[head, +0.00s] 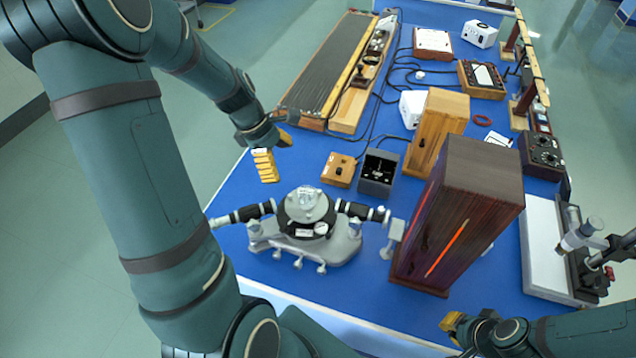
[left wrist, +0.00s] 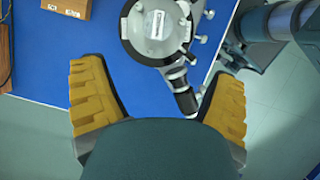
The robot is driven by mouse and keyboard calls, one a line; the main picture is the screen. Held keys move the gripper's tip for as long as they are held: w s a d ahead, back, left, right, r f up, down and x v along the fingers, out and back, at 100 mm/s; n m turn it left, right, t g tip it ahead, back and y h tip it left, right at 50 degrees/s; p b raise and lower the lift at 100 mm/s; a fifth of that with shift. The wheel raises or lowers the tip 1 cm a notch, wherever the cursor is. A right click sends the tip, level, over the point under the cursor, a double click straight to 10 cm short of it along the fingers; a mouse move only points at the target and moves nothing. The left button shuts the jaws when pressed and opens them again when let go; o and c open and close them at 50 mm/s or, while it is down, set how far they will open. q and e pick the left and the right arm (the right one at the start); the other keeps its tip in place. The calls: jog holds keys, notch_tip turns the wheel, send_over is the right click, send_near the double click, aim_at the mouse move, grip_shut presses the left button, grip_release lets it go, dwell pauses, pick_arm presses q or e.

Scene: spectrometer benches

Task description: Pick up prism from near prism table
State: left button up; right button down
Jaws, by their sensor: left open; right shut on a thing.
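The spectrometer (head: 305,235) stands at the front of the blue bench, with a round grey top and black tubes to both sides. A small pale piece (head: 307,194) sits on its top; I cannot tell whether it is the prism. In the left wrist view the spectrometer's round top (left wrist: 158,28) carries a white rectangle. My left gripper (head: 274,152) is open and empty above the bench, behind and left of the spectrometer; its yellow fingers are spread wide in its wrist view (left wrist: 157,88). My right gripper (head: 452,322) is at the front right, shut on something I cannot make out.
A tall dark wooden housing (head: 475,190) with a glowing red slit stands right of the spectrometer. Behind are a black open box (head: 377,174), a small wooden box (head: 339,169) and a lighter wooden housing (head: 437,125). A white board (head: 545,250) lies at right. Bare blue surface shows left of the spectrometer.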

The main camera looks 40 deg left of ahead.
aim_at(304, 191)
pick_arm(q)
jog(key=x, duration=0.2)
jog(key=b+x, duration=0.1)
jog(key=x, duration=0.2)
jog(key=w+x, duration=0.1)
jog(key=x, duration=0.1)
jog(key=shift+f, duration=0.15)
pick_arm(e)
jog(key=shift+w+f, duration=0.4)
jog(key=shift+f, duration=0.35)
pick_arm(q)
jog(key=shift+x, duration=0.8)
pick_arm(e)
jog(key=shift+s, duration=0.15)
pick_arm(q)
jog(key=b+x, duration=0.1)
jog(key=x, duration=0.3)
jog(key=shift+d+f, duration=0.1)
jog(key=shift+d, duration=0.2)
pick_arm(e)
jog(key=shift+f, duration=0.4)
pick_arm(q)
jog(key=c, duration=1.4)
